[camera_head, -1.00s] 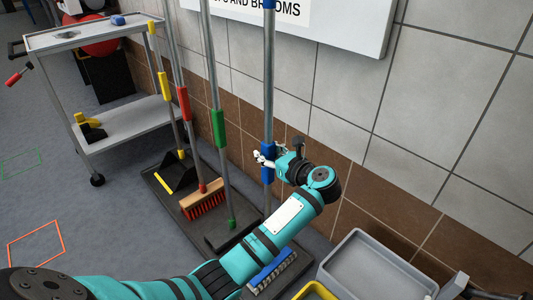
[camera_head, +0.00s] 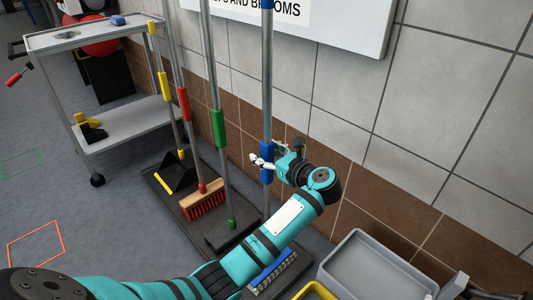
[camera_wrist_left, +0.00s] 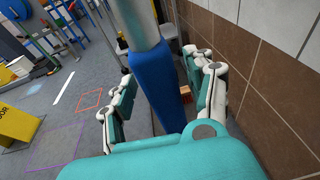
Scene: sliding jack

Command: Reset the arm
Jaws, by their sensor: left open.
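My left gripper (camera_head: 265,155) is open at the blue grip of a broom pole (camera_head: 267,80) that stands upright by the wall. In the left wrist view my gripper (camera_wrist_left: 165,95) has its two fingers spread, one on each side of the blue grip (camera_wrist_left: 158,80). The fingers look apart from the grip. The blue-bristled brush head (camera_head: 272,270) at the pole's foot is partly hidden by my left arm. My right gripper is not in view.
A green-gripped pole (camera_head: 218,128), a red-gripped brush (camera_head: 203,200) and a yellow-gripped dustpan (camera_head: 178,172) stand to the left on a dark rack. A grey cart (camera_head: 95,42) is further left. The tiled wall (camera_head: 440,110) is close behind.

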